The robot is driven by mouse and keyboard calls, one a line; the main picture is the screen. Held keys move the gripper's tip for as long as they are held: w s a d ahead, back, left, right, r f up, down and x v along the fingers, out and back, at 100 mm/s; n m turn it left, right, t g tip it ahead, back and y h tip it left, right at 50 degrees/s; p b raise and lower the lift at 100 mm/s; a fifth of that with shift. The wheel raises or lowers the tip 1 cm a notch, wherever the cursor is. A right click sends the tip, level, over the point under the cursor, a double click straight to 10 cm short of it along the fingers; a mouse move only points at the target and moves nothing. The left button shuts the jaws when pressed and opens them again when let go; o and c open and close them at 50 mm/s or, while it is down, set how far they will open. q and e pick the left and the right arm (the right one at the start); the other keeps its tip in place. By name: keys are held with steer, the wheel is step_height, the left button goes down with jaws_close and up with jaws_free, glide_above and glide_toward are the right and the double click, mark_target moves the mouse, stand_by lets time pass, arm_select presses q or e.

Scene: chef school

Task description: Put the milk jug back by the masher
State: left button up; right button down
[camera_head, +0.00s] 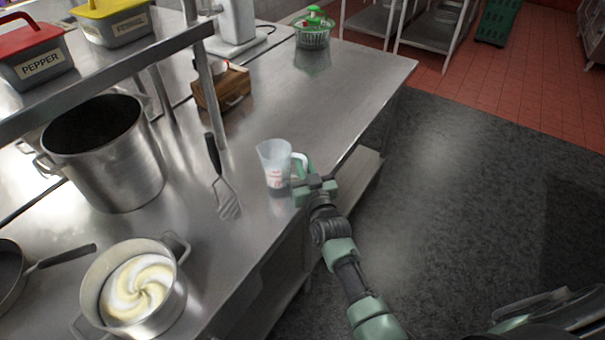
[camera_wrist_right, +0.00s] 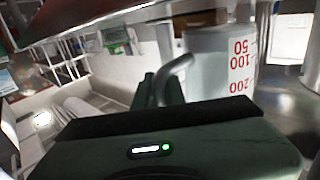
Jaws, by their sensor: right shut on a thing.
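The milk jug (camera_head: 272,166) is a translucent measuring jug with red marks, upright at the front edge of the steel counter, to the right of the masher. My right gripper (camera_head: 303,183) is shut on its handle. The jug also shows in the right wrist view (camera_wrist_right: 222,62), with its red numbers and the handle at my fingers (camera_wrist_right: 165,88). I cannot tell whether its base touches the counter. The masher (camera_head: 224,183) lies on the counter, black handle pointing away and metal head toward the front edge. My left gripper is not in view.
A large steel pot (camera_head: 104,160) stands left of the masher, and a pot of creamy swirl (camera_head: 173,300) is nearer. A wooden box (camera_head: 222,88) and a green-lidded salad spinner (camera_head: 313,32) stand farther back. A raised shelf (camera_head: 120,53) overhangs the left. Counter between box and spinner is clear.

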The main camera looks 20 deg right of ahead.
steer(key=shift+f+b, duration=0.5)
steer(key=shift+f, duration=0.6)
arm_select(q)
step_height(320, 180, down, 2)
arm_select(e)
steer(key=c, duration=1.5)
jaws_free()
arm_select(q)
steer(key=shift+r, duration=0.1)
arm_select(e)
steer(key=shift+r, duration=0.1)
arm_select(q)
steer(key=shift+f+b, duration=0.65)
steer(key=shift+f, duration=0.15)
arm_select(e)
steer(key=s, duration=1.2)
steer(key=shift+a, duration=0.3)
